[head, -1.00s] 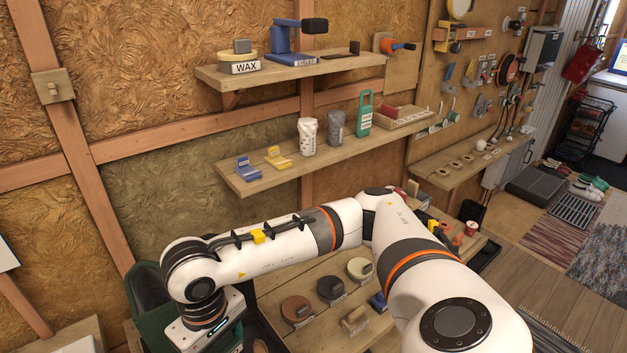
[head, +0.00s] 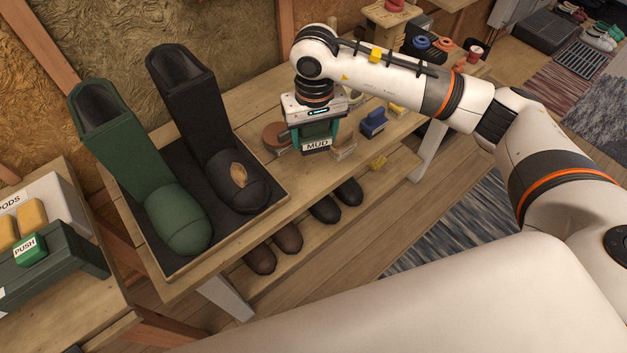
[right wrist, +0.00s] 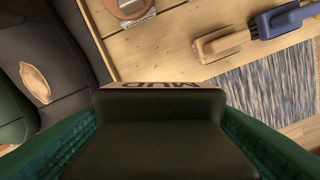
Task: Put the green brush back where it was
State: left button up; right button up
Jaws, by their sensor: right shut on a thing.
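My right gripper (head: 314,135) is shut on the green brush, which has a white label reading MUD (head: 317,146). It holds the brush over the wooden bench, just right of the boot tray. I cannot tell whether the brush touches the bench. In the right wrist view the dark back of the brush (right wrist: 160,130) fills the space between the green finger sides; its bristles are hidden. My left gripper is not in view.
A dark tray (head: 273,207) holds a green boot (head: 172,215) and a black boot (head: 235,180) with a brown toe patch. A round brown tin (head: 273,135), a tan brush (head: 345,148) and a blue brush (head: 373,122) are nearby. Shoes (head: 325,208) sit below.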

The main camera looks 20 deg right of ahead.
jog(key=b, duration=0.2)
send_near(307, 175)
jog(key=shift+f+p, duration=0.5)
jog(key=shift+f, duration=0.7)
notch_tip(307, 175, down, 3)
jog(key=shift+f, duration=0.45)
jog(key=o, duration=1)
jog(key=shift+c, duration=0.2)
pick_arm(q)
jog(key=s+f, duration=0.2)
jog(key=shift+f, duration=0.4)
pick_arm(e)
jog(key=shift+r, duration=0.1)
